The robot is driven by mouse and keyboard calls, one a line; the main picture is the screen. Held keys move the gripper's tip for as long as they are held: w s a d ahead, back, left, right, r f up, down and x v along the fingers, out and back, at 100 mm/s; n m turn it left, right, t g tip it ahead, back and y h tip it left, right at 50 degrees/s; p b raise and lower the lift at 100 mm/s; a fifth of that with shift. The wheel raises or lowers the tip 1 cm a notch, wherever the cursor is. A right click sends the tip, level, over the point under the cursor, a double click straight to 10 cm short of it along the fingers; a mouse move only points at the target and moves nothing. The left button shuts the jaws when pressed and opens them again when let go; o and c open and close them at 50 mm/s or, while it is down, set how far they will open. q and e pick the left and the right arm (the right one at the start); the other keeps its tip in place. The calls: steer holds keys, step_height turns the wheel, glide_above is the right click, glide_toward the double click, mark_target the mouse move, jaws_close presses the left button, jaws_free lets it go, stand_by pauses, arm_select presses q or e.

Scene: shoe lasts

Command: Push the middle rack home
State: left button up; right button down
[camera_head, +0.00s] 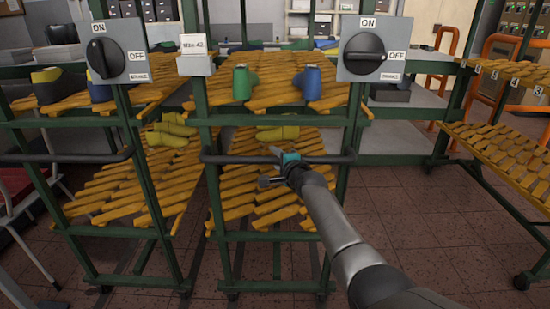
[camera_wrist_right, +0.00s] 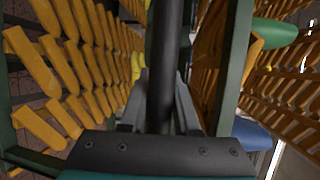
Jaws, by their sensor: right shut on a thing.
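The middle rack (camera_head: 245,205) has a green frame and sloping yellow slat shelves. A black horizontal handle bar (camera_head: 235,159) runs across its front. My right gripper (camera_head: 280,154) comes in from the lower right and is shut on this bar, right of its middle. In the right wrist view the bar (camera_wrist_right: 165,50) runs between the two fingers. A green shoe last (camera_head: 240,84) and a blue one (camera_head: 311,84) stand on the upper shelf. Yellow lasts (camera_head: 278,133) lie on the lower shelf, behind the bar. My left gripper is not in view.
A similar rack (camera_head: 130,190) with its own bar (camera_head: 65,160) stands close on the left. Switch boxes (camera_head: 370,50) (camera_head: 110,58) are on the posts. Another slatted rack (camera_head: 500,160) stands at the far right. Tiled floor (camera_head: 430,225) is clear between.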

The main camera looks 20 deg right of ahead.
steer(key=shift+r, duration=0.25)
steer(key=c, duration=0.8)
jaws_free()
steer(key=shift+w+a+f, duration=0.1)
steer(key=shift+w, duration=0.05)
steer(key=shift+c, duration=0.2)
steer(key=shift+o, duration=0.9)
steer(key=shift+f, duration=0.1)
